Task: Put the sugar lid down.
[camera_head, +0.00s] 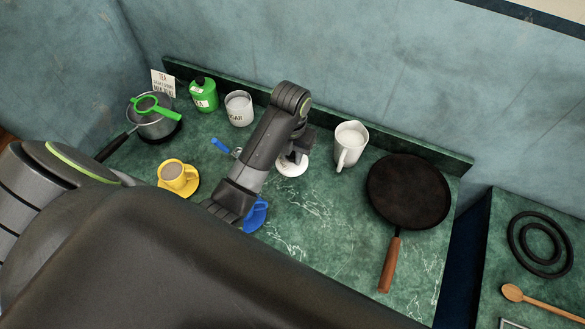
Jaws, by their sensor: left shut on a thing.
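The sugar lid (291,168) is a small white disc at the middle of the counter in the head view. My left gripper (294,153) is shut on it from above, and my arm partly hides it. I cannot tell whether the lid touches the counter. The white sugar jar (239,110) stands open near the back wall, up and left of the gripper. My right gripper is not in view.
A dark pan (408,192) lies further right. A yellow cup (174,174), a blue item (256,214), a green tea tin (203,94) and a pot (155,124) are left. The green counter (320,230) is clear in front.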

